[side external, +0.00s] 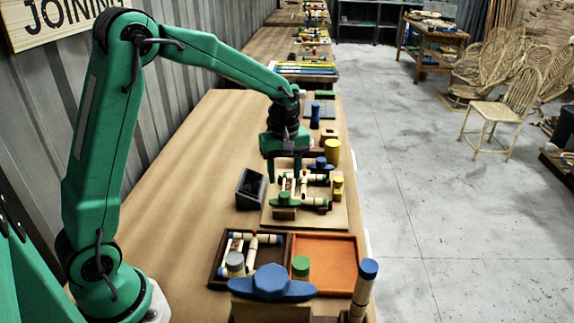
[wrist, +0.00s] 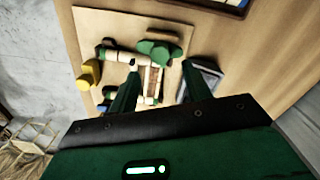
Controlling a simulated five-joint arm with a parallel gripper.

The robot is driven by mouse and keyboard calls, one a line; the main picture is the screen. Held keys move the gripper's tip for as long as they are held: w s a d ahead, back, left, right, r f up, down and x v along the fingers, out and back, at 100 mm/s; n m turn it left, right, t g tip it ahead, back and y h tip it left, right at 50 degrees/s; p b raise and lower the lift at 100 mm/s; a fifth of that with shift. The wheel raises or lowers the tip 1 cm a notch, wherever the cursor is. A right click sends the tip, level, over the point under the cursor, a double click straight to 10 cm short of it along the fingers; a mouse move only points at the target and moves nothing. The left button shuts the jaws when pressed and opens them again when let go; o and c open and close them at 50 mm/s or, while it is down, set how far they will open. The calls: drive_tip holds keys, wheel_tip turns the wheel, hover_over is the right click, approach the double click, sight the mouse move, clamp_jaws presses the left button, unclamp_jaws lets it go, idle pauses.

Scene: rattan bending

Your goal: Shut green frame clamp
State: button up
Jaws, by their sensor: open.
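The green frame clamp (side external: 285,199) has a wing-shaped handle and sits at the near edge of the wooden fixture board (side external: 338,215). In the wrist view its green handle (wrist: 158,48) is at the upper middle, beyond my fingertips. My gripper (side external: 284,172) is over the far part of the board, with its fingers pointing down. In the wrist view my gripper (wrist: 161,70) is open, with the fingers apart and a pale rattan frame piece (wrist: 152,85) visible between them. I cannot tell whether the fingers touch anything. Whether the clamp is shut is also unclear.
A dark grey box (side external: 250,188) is left of the board. Nearer are an orange tray (side external: 345,250) and a large blue-handled block (side external: 271,284). The bench's left side is clear.

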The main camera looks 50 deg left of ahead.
sight(284, 194)
drive_tip(key=shift+f, duration=3.25)
drive_tip(key=c, duration=1)
